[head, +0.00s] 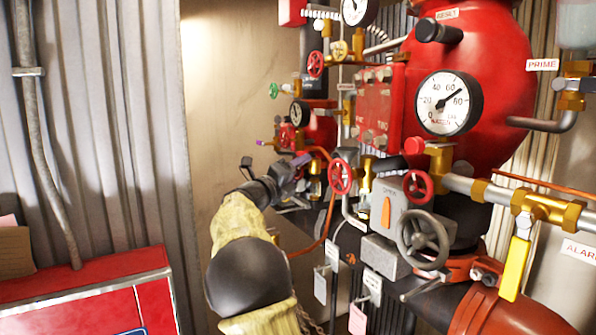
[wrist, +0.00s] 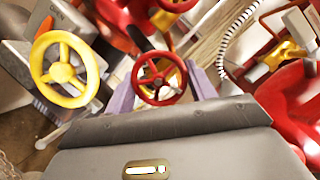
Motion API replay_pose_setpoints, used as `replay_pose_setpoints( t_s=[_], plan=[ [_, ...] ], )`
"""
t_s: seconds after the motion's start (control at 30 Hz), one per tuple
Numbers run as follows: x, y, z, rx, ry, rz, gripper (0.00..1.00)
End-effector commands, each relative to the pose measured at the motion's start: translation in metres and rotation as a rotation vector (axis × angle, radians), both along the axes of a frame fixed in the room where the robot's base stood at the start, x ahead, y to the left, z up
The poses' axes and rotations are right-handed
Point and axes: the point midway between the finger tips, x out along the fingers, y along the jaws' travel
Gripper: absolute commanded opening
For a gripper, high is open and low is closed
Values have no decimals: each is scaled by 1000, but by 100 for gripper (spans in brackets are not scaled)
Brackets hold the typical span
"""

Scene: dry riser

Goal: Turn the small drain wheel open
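In the wrist view a small red handwheel (wrist: 158,78) lies ahead between the two purple fingers of my gripper (wrist: 163,72). The fingers stand apart; I cannot tell whether they touch its rim. A yellow handwheel (wrist: 64,68) is to its left. In the head view my gripper (head: 281,151) is at the left of the pipework, its purple fingertips apart. A small red wheel (head: 287,134) shows just behind it; I cannot tell if it is the same one. No readable label marks the drain wheel.
Another red wheel (head: 340,176) stands just right of my gripper. A grey wheel (head: 423,240) and a yellow lever (head: 515,268) are farther right. An orange-red hose or wire runs close by. A red cabinet (head: 90,295) is at lower left; the corrugated wall side is clear.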

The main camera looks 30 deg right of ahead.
Motion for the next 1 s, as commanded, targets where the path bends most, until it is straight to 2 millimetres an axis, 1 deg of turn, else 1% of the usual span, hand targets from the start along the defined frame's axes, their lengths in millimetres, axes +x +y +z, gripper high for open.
replay_pose_setpoints(
  t_s=[0.03,0.07,0.1,0.37,0.57,0.77,1.0],
  plan=[
    [1,0,0,1,1,2,40],
    [1,0,0,1,1,2,34],
    [1,0,-1,1,1,2,32],
    [0,0,0,3,17,2,32],
    [0,0,2,6,79,1,32],
    [0,0,5,14,199,3,32],
    [0,0,8,27,406,2,32]
  ],
)
